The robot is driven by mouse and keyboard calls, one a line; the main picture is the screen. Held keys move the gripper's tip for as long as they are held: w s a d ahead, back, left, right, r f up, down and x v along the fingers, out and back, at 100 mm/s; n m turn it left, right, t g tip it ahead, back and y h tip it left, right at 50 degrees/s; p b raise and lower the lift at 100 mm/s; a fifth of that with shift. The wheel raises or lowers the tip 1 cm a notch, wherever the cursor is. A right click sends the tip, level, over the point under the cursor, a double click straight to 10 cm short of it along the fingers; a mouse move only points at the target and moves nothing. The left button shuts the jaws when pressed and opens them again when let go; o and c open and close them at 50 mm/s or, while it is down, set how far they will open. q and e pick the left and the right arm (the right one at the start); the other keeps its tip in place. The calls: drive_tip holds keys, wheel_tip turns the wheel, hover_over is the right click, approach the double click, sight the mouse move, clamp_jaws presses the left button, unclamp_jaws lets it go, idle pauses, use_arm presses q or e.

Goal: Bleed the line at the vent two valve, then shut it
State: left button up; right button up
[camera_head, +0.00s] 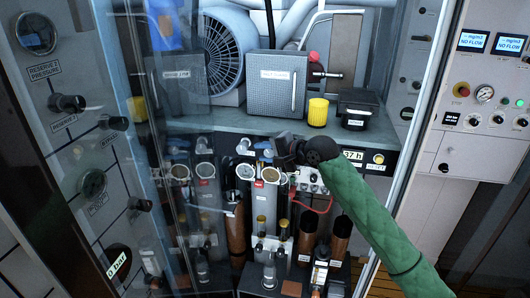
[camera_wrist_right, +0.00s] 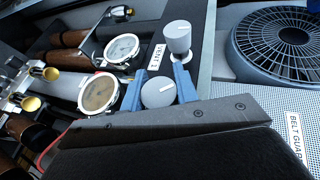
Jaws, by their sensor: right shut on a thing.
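The knob held by my right gripper (camera_wrist_right: 158,90) is a round grey valve knob (camera_wrist_right: 158,93) with a white pointer line, between the two blue fingers in the right wrist view. Any label of its own is hidden, so I cannot read whether it is vent two. A second grey knob (camera_wrist_right: 178,37) stands just beyond, beside a label (camera_wrist_right: 157,57) that seems to read VENT 1. Two round gauges (camera_wrist_right: 122,48) (camera_wrist_right: 98,93) sit to the left. In the head view my right gripper (camera_head: 277,152) is at the gauge row, largely covering the knob. My left gripper is not in view.
A glass door (camera_head: 130,190) stands across the left side. A shelf (camera_head: 225,121) above the gauges holds a yellow cup (camera_head: 318,112) and a black box (camera_head: 357,108). A red hose (camera_head: 318,207) hangs right of the gauges. A perforated belt guard (camera_wrist_right: 255,105) lies close right of the fingers.

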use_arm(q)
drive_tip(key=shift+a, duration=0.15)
use_arm(e)
drive_tip(key=o, duration=1)
drive_tip(key=shift+c, duration=0.2)
drive_tip(key=shift+s+d+b, duration=0.25)
drive_tip(key=shift+d+b, duration=0.15)
drive_tip(key=shift+b, duration=0.05)
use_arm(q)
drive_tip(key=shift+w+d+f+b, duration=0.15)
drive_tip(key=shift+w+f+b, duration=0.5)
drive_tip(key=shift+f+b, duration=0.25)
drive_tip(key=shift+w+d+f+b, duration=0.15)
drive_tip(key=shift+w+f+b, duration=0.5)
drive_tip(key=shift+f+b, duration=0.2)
use_arm(e)
drive_tip(key=v, duration=0.6)
drive_tip(key=shift+s+d+r, duration=0.25)
